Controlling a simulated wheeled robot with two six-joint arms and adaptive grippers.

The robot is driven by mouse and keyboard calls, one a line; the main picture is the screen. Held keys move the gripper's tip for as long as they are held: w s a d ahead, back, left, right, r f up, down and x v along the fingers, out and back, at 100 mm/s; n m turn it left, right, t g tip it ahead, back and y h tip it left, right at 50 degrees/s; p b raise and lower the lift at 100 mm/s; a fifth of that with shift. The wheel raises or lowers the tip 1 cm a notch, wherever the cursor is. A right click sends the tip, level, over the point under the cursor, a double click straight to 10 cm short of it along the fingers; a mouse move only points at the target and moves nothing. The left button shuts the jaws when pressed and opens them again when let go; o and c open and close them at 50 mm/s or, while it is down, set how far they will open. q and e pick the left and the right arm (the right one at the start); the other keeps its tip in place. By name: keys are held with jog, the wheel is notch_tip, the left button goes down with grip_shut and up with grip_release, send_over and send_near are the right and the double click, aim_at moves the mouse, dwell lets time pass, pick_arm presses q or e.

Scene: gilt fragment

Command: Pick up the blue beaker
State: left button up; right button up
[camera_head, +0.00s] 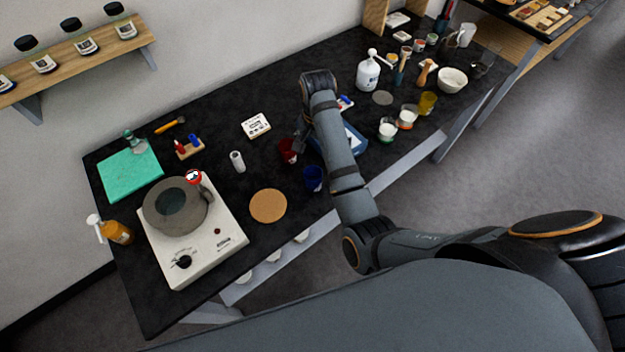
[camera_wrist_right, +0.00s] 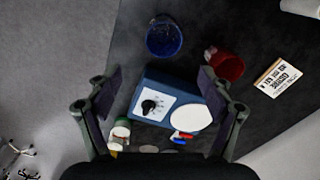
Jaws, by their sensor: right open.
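The blue beaker (camera_head: 313,179) stands upright near the front edge of the black table in the head view, just left of my right arm. In the right wrist view the blue beaker (camera_wrist_right: 164,38) is seen from above, beyond the fingertips and roughly between their lines. My right gripper (camera_wrist_right: 158,80) is open and empty, above a blue device with a dial. In the head view my right gripper (camera_head: 302,142) is mostly hidden behind its own wrist. My left gripper is not in view.
A red beaker (camera_head: 288,150) stands close to the blue one; it also shows in the wrist view (camera_wrist_right: 225,64). The blue device (camera_wrist_right: 172,98) lies beneath the gripper. A cork disc (camera_head: 268,206) and hotplate (camera_head: 193,232) are further left. A white label box (camera_head: 256,125) lies behind.

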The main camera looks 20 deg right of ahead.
jog(key=p, duration=0.1)
send_near(313, 171)
jog(key=s, duration=0.3)
jog(key=f+p, duration=0.1)
jog(key=f, duration=0.2)
jog(key=a+f+p, duration=0.1)
jog(key=f, duration=0.1)
jog(key=shift+w+f+p, duration=0.15)
jog(key=shift+f+p, duration=0.2)
jog(key=shift+f, duration=0.2)
jog(key=c, duration=1.5)
jog(key=shift+w+r, duration=0.1)
jog(key=shift+r, duration=0.1)
jog(key=shift+c, duration=0.2)
